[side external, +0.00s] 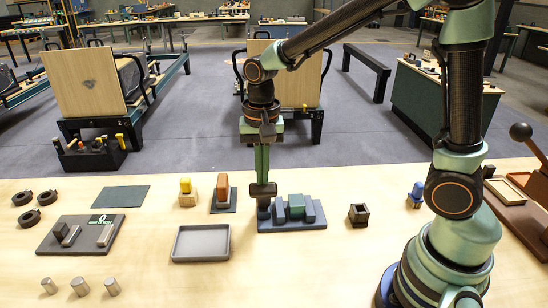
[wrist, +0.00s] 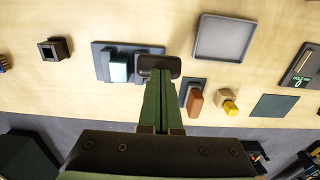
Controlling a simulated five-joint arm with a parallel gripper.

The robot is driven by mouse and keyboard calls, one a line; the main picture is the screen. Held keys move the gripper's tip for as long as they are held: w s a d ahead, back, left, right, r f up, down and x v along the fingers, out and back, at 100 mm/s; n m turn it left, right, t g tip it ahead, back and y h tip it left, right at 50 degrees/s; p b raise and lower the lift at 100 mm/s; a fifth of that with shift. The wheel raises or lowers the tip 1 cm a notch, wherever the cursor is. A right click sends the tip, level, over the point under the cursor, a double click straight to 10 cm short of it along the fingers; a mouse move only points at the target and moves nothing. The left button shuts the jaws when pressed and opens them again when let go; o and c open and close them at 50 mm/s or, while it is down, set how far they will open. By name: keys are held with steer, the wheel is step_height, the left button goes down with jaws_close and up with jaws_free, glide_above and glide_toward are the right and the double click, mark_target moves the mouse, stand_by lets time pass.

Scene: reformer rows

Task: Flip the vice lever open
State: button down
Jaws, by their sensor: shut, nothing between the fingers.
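The blue-grey vice (side external: 307,210) sits on the table with a lighter green block (side external: 296,204) between its jaws. It also shows in the wrist view (wrist: 104,69), with the block (wrist: 119,70) pale. My gripper (side external: 262,181) points straight down over the vice's left end, its green fingers together and empty. In the wrist view my gripper (wrist: 160,80) reaches the vice's right end. A dark rounded piece (side external: 263,190) is right at the fingertips, and it shows in the wrist view (wrist: 158,63). It looks like the vice lever's end, but contact is unclear.
A brown upright block (side external: 223,188) and a yellow-topped block (side external: 186,190) stand left of the vice. A grey tray (side external: 202,257) lies in front left. A small dark open box (side external: 358,214) stands to the right. Bare table lies in front of the vice.

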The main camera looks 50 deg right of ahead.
steer(key=shift+s+a+f, duration=0.45)
steer(key=shift+s+a, duration=0.15)
steer(key=shift+w+d, duration=0.1)
stand_by(0.4)
steer(key=shift+w+d+f, duration=0.35)
steer(key=shift+w+d, duration=0.05)
steer(key=shift+w+d+r, duration=0.15)
steer(key=shift+w+r, duration=0.05)
steer(key=shift+r, duration=0.1)
steer(key=r, duration=0.3)
steer(key=shift+w+d+r, duration=0.35)
steer(key=shift+w, duration=0.05)
steer(key=s+a+r, duration=0.4)
steer(key=s+r, duration=0.1)
steer(key=r, duration=0.1)
steer(key=s+d+n+t, duration=0.4)
steer(key=d+n+t, duration=0.1)
steer(key=d+n, duration=0.3)
steer(key=shift+r+n, duration=0.25)
steer(key=shift+n, duration=0.25)
